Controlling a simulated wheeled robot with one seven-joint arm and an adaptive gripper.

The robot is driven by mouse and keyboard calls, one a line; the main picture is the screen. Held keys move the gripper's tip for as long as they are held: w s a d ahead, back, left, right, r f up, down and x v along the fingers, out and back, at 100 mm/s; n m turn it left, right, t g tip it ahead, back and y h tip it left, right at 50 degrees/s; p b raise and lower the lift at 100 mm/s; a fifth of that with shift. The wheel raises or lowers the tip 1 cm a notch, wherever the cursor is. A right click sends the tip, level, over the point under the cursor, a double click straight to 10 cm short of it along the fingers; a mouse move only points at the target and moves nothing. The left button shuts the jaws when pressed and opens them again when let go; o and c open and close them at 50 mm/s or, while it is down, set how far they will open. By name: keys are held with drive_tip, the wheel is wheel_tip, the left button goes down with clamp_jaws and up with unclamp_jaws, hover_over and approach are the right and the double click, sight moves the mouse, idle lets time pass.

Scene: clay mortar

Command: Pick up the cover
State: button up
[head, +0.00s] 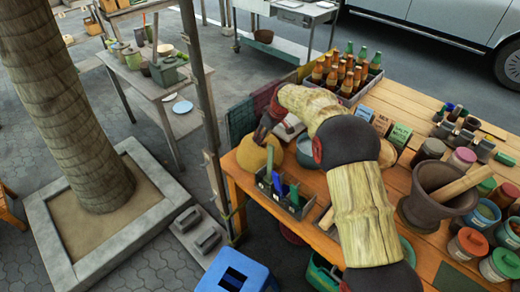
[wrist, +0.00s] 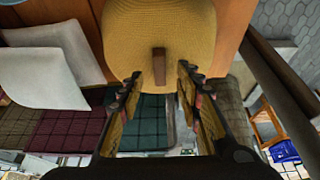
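The cover (wrist: 172,28) is a yellow woven dome with a narrow brown handle (wrist: 159,65) standing up from it. In the head view the cover (head: 252,157) sits at the left corner of the wooden table, partly hidden by my gripper (head: 268,128). In the wrist view my gripper (wrist: 160,76) is open, with its two fingers pointing at the cover. The handle lies between the fingertips in the picture, with a gap on each side. I cannot tell how deep the fingers reach around it.
Beside the cover are a dark tray (head: 290,205) of green and blue items and a grey-blue bowl (head: 305,152). A bottle crate (head: 372,82), a mortar (head: 425,212) and jars crowd the wooden table (head: 410,100). A metal post (head: 212,170) stands close at left.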

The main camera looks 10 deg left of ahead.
drive_tip(key=shift+x, duration=1.1)
drive_tip(key=shift+c, duration=0.2)
drive_tip(key=c, duration=0.8)
clamp_jaws()
